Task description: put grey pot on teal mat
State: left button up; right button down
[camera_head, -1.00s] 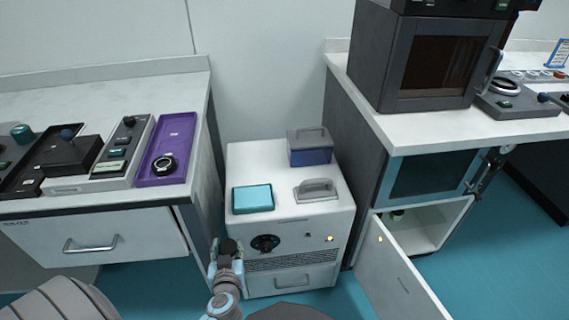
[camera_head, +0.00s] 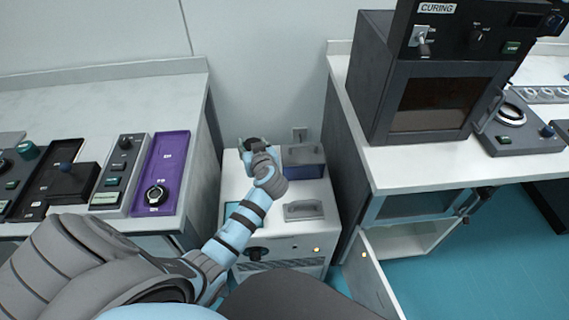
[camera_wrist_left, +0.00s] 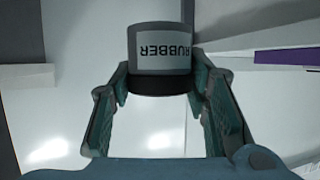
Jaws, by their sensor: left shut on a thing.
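The grey pot (camera_wrist_left: 162,60), dark with a white RUBBER label, sits between the fingertips of my left gripper (camera_wrist_left: 162,88) in the left wrist view. The gripper is shut on it. In the head view, my left gripper (camera_head: 256,150) holds the pot (camera_head: 258,143) above the back left part of the white cabinet top. The teal mat (camera_head: 229,214) lies on the cabinet's left front part. My left forearm hides most of it, and the pot is apart from it, farther back. My right gripper is not in view.
On the white cabinet (camera_head: 318,190) stand a blue box with a grey lid (camera_head: 303,162) and a grey handled piece (camera_head: 304,210). A purple tray (camera_head: 168,165) is on the left bench. The curing oven (camera_head: 430,100) is at right, above an open cabinet door (camera_head: 370,275).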

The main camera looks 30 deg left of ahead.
pick_arm(q)
jog(key=f+b, duration=0.1)
jog(key=w+f+b, duration=0.1)
jog(key=shift+w+f, duration=0.15)
jog(key=shift+f, duration=0.2)
jog(key=f+b, duration=0.3)
jog(key=f, duration=0.2)
jog(key=f+b, duration=0.4)
jog(key=f, duration=0.2)
jog(key=s+f+b, duration=0.1)
jog(key=f+b, duration=0.3)
jog(key=f, duration=0.1)
jog(key=shift+f, duration=0.35)
jog(key=shift+r, duration=0.1)
jog(key=o, duration=1.1)
jog(key=shift+o, duration=0.2)
